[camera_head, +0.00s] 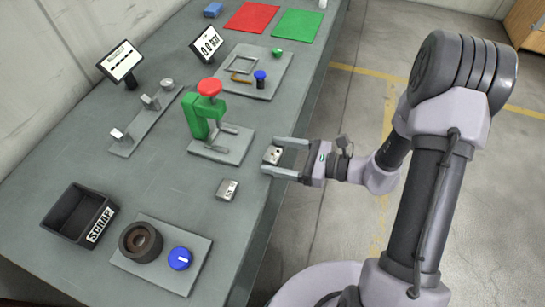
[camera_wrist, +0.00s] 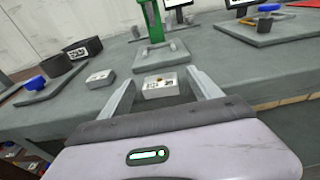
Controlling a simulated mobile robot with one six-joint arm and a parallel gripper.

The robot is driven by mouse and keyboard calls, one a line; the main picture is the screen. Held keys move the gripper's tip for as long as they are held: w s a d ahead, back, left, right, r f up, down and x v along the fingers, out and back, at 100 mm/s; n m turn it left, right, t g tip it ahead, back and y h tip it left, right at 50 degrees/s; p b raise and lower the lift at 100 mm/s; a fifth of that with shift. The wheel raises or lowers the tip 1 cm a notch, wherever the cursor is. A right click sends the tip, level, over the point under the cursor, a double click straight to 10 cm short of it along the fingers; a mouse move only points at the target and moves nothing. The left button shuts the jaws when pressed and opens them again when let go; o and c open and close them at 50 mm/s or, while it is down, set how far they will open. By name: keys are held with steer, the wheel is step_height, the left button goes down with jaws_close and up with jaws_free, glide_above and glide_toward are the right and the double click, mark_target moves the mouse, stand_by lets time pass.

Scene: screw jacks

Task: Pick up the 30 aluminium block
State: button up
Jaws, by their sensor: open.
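A small light-grey metal block (camera_head: 272,155) with dark marks on top sits near the bench's front edge. It also shows in the wrist view (camera_wrist: 160,86). My gripper (camera_head: 269,153) is open, with one finger on each side of this block; in the wrist view small gaps show beside it. A second grey block (camera_head: 227,190) with a dark mark on top lies on the bench to the left and nearer, clear of my gripper; it shows at left in the wrist view (camera_wrist: 100,79). The marks on both blocks are too small to read, so I cannot tell which is the 30 aluminium block.
A green press with a red knob (camera_head: 209,87) stands on a grey plate just beyond the blocks. A black scrap bin (camera_head: 62,207) and a plate with a dark ring (camera_head: 140,242) and blue knob (camera_head: 180,258) lie nearer. Bare bench surrounds the second block.

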jaws_close()
